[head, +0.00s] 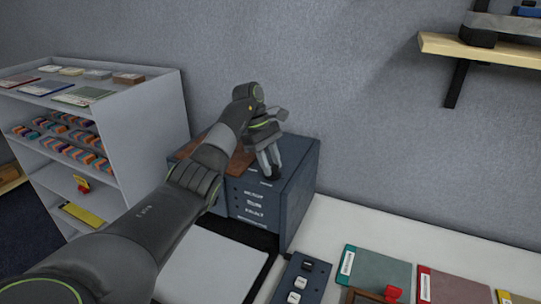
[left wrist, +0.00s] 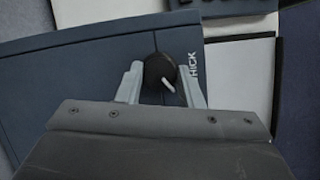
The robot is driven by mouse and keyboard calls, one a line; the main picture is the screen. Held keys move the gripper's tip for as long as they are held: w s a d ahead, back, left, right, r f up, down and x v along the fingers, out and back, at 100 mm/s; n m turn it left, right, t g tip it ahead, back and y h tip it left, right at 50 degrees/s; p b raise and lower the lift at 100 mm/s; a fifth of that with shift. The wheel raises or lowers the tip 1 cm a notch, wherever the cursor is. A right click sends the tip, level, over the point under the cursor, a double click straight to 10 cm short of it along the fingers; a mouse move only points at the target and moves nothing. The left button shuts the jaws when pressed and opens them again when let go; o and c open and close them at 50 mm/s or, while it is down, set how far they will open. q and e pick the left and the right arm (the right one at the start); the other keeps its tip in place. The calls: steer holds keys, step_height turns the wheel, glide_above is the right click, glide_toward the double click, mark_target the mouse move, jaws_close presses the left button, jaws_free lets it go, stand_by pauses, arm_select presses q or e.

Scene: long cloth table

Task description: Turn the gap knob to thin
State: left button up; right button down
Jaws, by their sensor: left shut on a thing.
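The gap knob (left wrist: 157,68) is a round black knob with a white pointer line, on the top of the blue-grey machine (left wrist: 90,65). The pointer slants toward the lower right in the left wrist view. Beside the knob is a label reading "HICK" (left wrist: 194,66), its first letter hidden; no thin label is readable. My left gripper (left wrist: 160,88) is shut on the knob, one finger on each side. In the head view the machine (head: 301,190) stands against the wall and my left gripper (head: 270,170) reaches down onto its top; the knob is hardly visible there. My right gripper is out of view.
A white sheet (head: 208,268) lies before the machine. A button panel (head: 302,280), a green folder (head: 375,278) and a red folder (head: 455,288) lie to the right. A grey shelf unit (head: 150,125) stands left; a wooden wall shelf (head: 490,52) hangs upper right.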

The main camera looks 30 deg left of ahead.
arm_select(q)
steer(key=shift+w+r+m+g, duration=0.1)
steer(key=shift+r+m+g, duration=0.15)
steer(key=shift+m, duration=0.75)
steer(key=shift+f+m+g+y, duration=0.2)
steer(key=shift+m+g+y, duration=0.15)
steer(key=shift+m, duration=0.45)
steer(key=shift+w+f+m+b, duration=0.1)
steer(key=shift+m+b, duration=0.45)
steer(key=shift+m, duration=0.15)
steer(key=shift+m+g+y+b, duration=0.35)
steer(key=shift+m+g+b, duration=0.15)
steer(key=shift+m+b, duration=0.45)
steer(key=o, duration=1)
steer(key=shift+c, duration=0.2)
steer(key=shift+d, duration=0.1)
